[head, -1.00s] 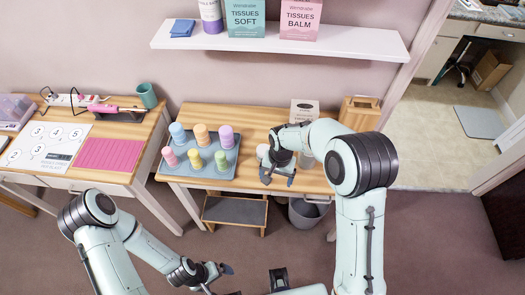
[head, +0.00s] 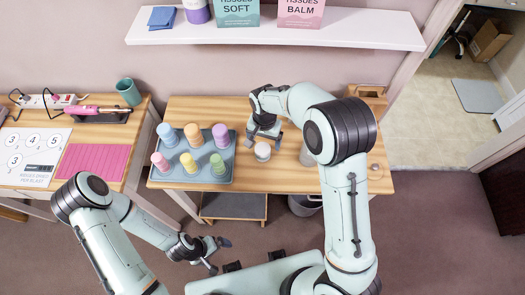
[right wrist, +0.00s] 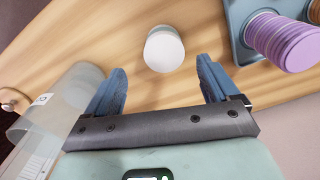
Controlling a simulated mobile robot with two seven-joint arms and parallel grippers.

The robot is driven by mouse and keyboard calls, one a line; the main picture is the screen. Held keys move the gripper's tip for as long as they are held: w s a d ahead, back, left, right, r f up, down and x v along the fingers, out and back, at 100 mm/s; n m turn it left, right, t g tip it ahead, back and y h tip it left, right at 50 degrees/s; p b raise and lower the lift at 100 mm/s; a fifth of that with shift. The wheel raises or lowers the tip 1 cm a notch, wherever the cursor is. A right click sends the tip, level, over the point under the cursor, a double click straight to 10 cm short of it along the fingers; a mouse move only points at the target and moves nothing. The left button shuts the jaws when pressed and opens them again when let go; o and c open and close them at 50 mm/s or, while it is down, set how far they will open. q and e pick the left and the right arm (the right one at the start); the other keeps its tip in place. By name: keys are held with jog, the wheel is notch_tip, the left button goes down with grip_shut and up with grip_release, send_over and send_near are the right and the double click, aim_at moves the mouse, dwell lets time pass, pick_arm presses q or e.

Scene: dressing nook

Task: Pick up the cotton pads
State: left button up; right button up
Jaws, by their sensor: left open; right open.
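A short white round stack or jar (head: 262,151), possibly the cotton pads, stands on the wooden table (head: 240,108). In the right wrist view it (right wrist: 163,48) is a white-topped cylinder, beyond and between the fingertips, not touching either. My right gripper (head: 265,132) is open and empty, just behind it in the head view; it also shows in the right wrist view (right wrist: 162,84). A clear cylinder (right wrist: 62,100) lies or stands close to the left finger in that view; I cannot tell which. My left gripper (head: 217,256) is open and empty, low in front of the table.
A grey-blue tray (head: 178,181) with several pastel ribbed cylinders stands left of the right gripper. A wooden caddy (head: 374,95) is at the back right. A shelf (head: 345,36) with tissue boxes hangs above. A side table (head: 105,180) stands at left.

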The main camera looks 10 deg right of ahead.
aim_at(263, 148)
jog(key=shift+w+f, duration=0.1)
jog(key=shift+f, duration=0.7)
jog(key=f, duration=0.5)
jog(key=shift+w+a+f, duration=0.1)
jog(key=shift+a+f, duration=0.05)
jog(key=shift+a, duration=0.1)
jog(key=c, duration=1.1)
